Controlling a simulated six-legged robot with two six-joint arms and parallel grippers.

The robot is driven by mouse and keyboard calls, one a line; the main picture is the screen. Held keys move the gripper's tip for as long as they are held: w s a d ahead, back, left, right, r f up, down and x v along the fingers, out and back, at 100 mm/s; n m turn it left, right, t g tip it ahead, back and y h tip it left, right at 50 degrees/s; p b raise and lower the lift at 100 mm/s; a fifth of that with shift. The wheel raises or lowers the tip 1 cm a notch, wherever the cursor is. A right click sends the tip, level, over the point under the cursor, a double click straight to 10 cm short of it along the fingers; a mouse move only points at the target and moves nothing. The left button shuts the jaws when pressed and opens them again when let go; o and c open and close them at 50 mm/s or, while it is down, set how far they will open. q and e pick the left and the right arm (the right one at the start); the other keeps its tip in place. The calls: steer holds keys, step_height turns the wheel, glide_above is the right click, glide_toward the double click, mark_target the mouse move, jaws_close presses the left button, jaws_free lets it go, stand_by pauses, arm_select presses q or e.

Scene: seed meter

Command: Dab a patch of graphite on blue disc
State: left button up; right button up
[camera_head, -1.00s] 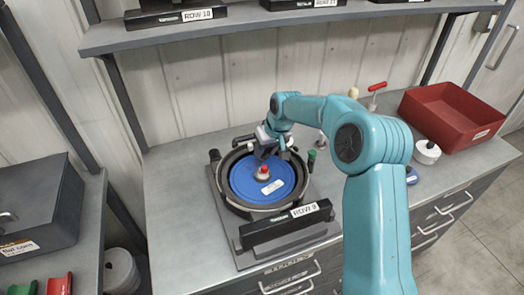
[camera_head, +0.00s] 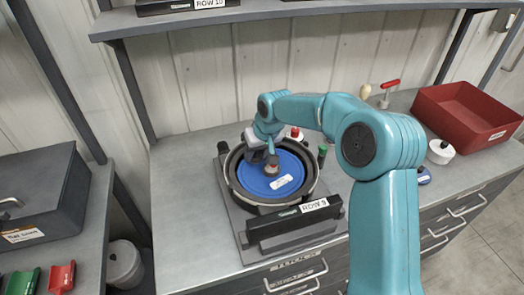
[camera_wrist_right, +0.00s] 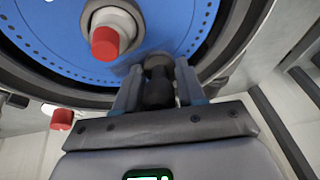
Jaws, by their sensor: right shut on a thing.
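The blue disc (camera_head: 297,168) lies in a dark round housing on the bench, with a white label on its front part. It also fills the top of the wrist view (camera_wrist_right: 60,45). A red-capped hub (camera_wrist_right: 108,40) stands on the disc. My right gripper (camera_head: 270,150) is over the back left of the disc. In the wrist view my right gripper (camera_wrist_right: 158,78) is shut on a dark, rounded tool (camera_wrist_right: 158,92). Whether the tool touches the disc I cannot tell. No graphite patch can be made out. My left gripper is not in view.
A dark ROW 9 bar (camera_head: 292,221) stands in front of the housing. A red-capped knob (camera_head: 295,133) and a green-capped one (camera_head: 322,152) stand at the rim. A red bin (camera_head: 468,112) and a white pot (camera_head: 440,152) are at the right. The bench's left part is bare.

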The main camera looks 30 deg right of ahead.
steer(key=shift+a+f, duration=0.1)
steer(key=shift+a, duration=0.2)
steer(key=shift+a+b, duration=0.65)
steer(key=shift+a, duration=0.65)
steer(key=shift+d, duration=0.7)
steer(key=shift+d+p, duration=0.9)
steer(key=shift+d, duration=1.85)
steer(key=shift+w+d, duration=0.1)
steer(key=shift+d, duration=0.35)
steer(key=shift+d+p, duration=0.55)
steer(key=shift+d, duration=0.55)
steer(key=shift+a+b, duration=0.65)
steer(key=shift+a, duration=0.4)
steer(key=shift+a+b, duration=0.6)
steer(key=shift+a, duration=2.2)
steer(key=shift+a+b, duration=0.55)
steer(key=shift+a, duration=0.55)
steer(key=shift+d, duration=0.1)
